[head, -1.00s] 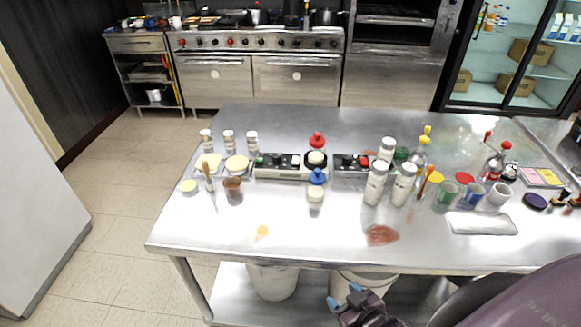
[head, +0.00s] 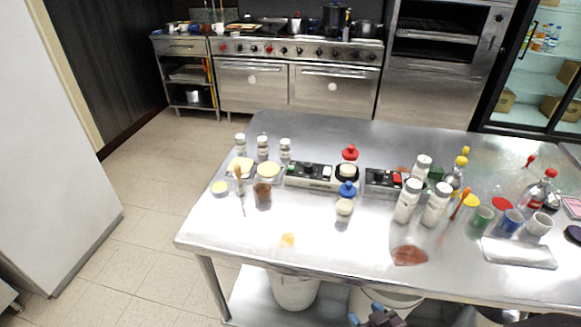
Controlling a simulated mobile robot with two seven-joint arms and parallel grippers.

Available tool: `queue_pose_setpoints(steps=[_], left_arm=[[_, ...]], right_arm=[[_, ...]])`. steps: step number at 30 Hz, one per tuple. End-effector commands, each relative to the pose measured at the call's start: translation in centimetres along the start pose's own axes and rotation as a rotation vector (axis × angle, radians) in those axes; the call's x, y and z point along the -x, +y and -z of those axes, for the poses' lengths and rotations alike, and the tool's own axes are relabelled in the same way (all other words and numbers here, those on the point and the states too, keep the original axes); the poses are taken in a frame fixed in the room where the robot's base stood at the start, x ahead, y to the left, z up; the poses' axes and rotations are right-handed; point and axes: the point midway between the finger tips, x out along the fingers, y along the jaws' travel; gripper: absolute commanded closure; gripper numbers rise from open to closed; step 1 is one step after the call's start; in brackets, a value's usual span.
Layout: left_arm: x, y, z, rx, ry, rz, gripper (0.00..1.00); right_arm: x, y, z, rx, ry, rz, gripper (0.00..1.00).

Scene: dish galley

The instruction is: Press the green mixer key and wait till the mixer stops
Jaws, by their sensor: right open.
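A low control unit (head: 310,175) with a dark top sits on the steel table, left of centre. A small green key (head: 291,168) shows near its left end. A round dark piece with a pale top (head: 347,171) is at its right end; I cannot tell whether it turns. A second dark-topped unit (head: 384,183) with a red key stands to its right. My right gripper (head: 366,313) is at the bottom edge, partly cut off, open, in front of the table and well away from the keys. My left gripper is out of view.
The steel table (head: 335,235) has free room along its front. Small shakers (head: 263,146), a blue-topped jar (head: 345,203), white bottles (head: 408,201), coloured cups (head: 482,217) and a white tray (head: 518,252) stand around the units. White buckets (head: 296,292) are underneath.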

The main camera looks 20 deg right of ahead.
Motion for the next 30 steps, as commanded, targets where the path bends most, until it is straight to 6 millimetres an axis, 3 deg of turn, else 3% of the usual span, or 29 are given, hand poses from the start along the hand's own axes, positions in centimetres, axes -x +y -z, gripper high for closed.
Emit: queue_pose_setpoints(steps=[1, 10, 30], left_arm=[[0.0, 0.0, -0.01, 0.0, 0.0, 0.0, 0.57], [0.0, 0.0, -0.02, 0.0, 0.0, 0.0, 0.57], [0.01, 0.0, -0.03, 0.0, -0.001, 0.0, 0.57]], right_arm=[[0.0, 0.01, 0.01, 0.0, 0.0, 0.0, 0.55], [0.0, 0.01, 0.02, 0.0, 0.0, 0.0, 1.0], [-0.01, 0.01, 0.04, 0.0, 0.001, 0.0, 1.0]])
